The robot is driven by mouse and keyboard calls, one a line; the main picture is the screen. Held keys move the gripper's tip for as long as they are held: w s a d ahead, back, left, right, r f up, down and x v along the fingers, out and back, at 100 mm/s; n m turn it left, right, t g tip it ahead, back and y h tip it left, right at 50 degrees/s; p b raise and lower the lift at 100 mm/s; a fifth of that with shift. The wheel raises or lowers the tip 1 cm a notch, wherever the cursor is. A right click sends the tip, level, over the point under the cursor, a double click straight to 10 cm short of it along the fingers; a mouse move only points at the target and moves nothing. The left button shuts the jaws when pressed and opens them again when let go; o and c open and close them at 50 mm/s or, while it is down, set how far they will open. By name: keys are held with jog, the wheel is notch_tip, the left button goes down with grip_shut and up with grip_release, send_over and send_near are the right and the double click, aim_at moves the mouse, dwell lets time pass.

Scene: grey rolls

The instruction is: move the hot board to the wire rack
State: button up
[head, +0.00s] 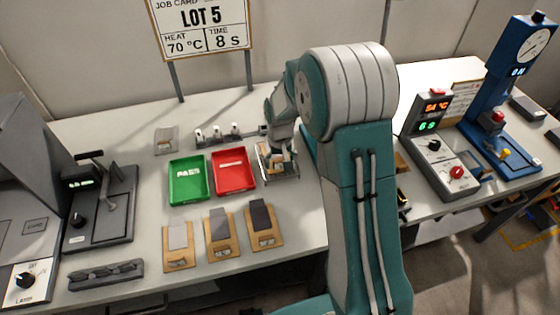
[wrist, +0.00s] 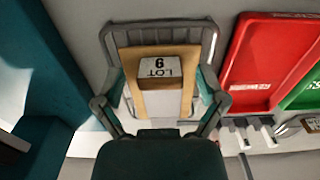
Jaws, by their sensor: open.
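The wire rack (wrist: 109,36) is a grey wire frame on the table, right of the red tray in the head view (head: 262,176). A tan board (wrist: 190,56) with a pale block and a LOT label lies on it; the label's digit is upside down and hard to be sure of. It also shows in the head view (head: 284,167), partly hidden by my gripper. My gripper (wrist: 162,88) is open, with one finger on each side of the board; it also shows in the head view (head: 281,150). Whether the fingers touch the board I cannot tell.
A red tray (head: 234,183) and a green PASS tray (head: 175,187) stand left of the rack. Several tan boards (head: 179,261) lie in front. A heater box (head: 433,150) with lit displays and a blue press (head: 510,125) stand right. A job card (head: 203,25) reads LOT 5.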

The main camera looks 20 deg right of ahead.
notch_tip(320, 180, up, 12)
jog(key=s+r+t, duration=0.3)
jog(key=s+r, duration=0.8)
jog(key=s, duration=0.2)
jog(key=s+t, duration=0.2)
jog(key=s, duration=1.1)
jog(key=shift+r+t, duration=0.3)
jog(key=shift+r, duration=0.1)
jog(key=shift+s, duration=0.15)
dwell(0.7)
